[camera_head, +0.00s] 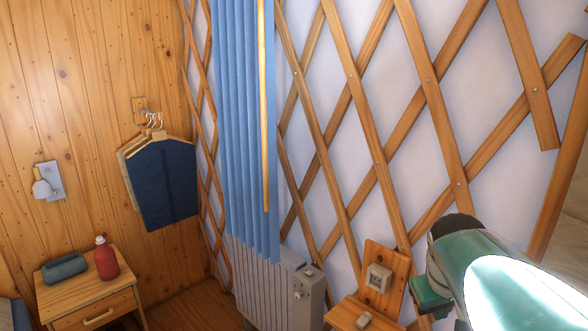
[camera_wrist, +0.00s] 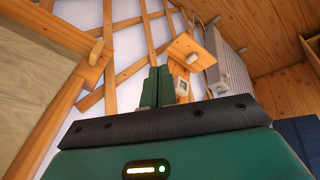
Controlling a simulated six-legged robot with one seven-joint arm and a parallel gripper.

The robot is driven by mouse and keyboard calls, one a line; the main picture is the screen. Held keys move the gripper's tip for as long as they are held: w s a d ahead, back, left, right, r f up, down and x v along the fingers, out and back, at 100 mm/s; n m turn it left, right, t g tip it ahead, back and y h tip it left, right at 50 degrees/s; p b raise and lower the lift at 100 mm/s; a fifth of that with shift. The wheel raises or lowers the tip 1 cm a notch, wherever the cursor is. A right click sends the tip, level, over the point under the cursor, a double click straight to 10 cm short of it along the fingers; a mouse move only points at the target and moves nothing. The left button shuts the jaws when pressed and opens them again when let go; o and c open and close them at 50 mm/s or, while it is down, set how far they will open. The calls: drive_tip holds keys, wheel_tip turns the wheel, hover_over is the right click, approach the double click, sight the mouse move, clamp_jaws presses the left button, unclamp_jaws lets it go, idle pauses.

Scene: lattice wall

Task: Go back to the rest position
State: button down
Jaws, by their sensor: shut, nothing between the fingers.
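My gripper (camera_wrist: 157,78) shows in the wrist view as two dark green fingers side by side, pressed together with nothing between them. It points toward the lattice wall (camera_wrist: 120,38), and a small wooden shelf (camera_wrist: 190,45) with a pale device lies just right of the fingertips in that view. I cannot tell whether the fingers touch anything. In the head view my teal arm fills the lower right corner, in front of the lattice wall (camera_head: 362,100); the fingers are not clearly visible there.
A grey heater (camera_head: 265,285) stands below a blue curtain (camera_head: 240,130). A shelf (camera_head: 385,275) with a small device is close to my arm.

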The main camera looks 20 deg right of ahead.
drive_tip(key=s+a+f+n+t+y, duration=0.2)
drive_tip(key=a+t+y, duration=0.1)
drive_tip(key=a, duration=2.1)
drive_tip(key=shift+s+a+y, duration=0.15)
drive_tip(key=shift+a+y, duration=0.15)
drive_tip(key=shift+a, duration=0.05)
